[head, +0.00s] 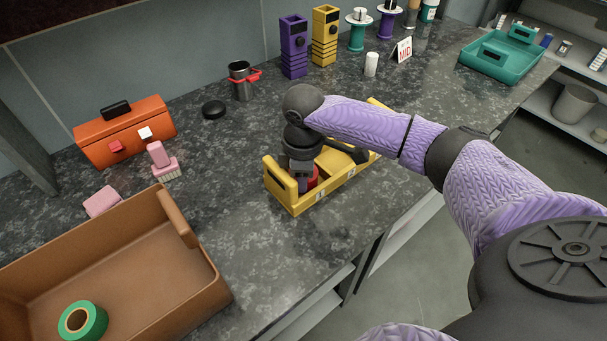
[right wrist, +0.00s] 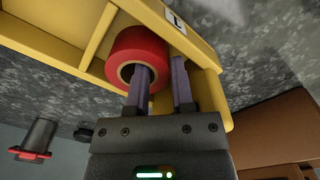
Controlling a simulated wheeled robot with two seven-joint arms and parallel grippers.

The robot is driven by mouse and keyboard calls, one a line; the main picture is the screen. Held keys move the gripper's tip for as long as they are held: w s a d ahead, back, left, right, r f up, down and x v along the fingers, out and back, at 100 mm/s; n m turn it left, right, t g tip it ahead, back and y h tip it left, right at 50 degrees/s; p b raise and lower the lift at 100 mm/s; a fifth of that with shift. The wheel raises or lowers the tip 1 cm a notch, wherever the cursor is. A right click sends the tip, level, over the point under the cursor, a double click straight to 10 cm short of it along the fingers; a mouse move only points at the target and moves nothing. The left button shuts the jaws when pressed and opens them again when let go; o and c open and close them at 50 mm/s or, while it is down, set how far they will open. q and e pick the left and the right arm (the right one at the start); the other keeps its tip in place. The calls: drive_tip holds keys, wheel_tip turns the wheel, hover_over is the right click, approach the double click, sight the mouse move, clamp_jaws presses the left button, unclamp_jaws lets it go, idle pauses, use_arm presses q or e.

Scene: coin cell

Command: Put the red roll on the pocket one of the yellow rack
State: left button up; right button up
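The yellow rack (head: 297,206) stands on the dark counter, with number labels on its front wall. The red roll (right wrist: 138,57) is inside the rack's end pocket, beside the label that reads 1; in the head view a bit of it (head: 313,178) shows. My right gripper (right wrist: 160,75) reaches down into that pocket. One finger is in the roll's hole and the other is against its outer side, so the roll's wall is between them. Whether the roll rests on the pocket floor is hidden. My left gripper is not in view.
A brown tray (head: 200,270) with a green roll (head: 82,320) stands front left. An orange toolbox (head: 125,135), a pink brush (head: 163,162) and a metal cup (head: 242,82) are behind. A teal tray (head: 500,55) is back right. The counter between brown tray and rack is clear.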

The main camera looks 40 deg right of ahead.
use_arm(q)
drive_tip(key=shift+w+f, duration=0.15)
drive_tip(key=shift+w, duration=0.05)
use_arm(e)
drive_tip(key=shift+s+f, duration=0.2)
drive_tip(key=shift+f, duration=0.15)
drive_tip(key=shift+r, duration=0.25)
use_arm(q)
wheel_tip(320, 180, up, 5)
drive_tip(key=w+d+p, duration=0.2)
drive_tip(key=p, duration=0.3)
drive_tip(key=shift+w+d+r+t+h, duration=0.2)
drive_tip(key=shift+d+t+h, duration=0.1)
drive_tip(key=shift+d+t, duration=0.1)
use_arm(e)
wheel_tip(320, 180, up, 12)
drive_tip(key=shift+w+r, duration=0.2)
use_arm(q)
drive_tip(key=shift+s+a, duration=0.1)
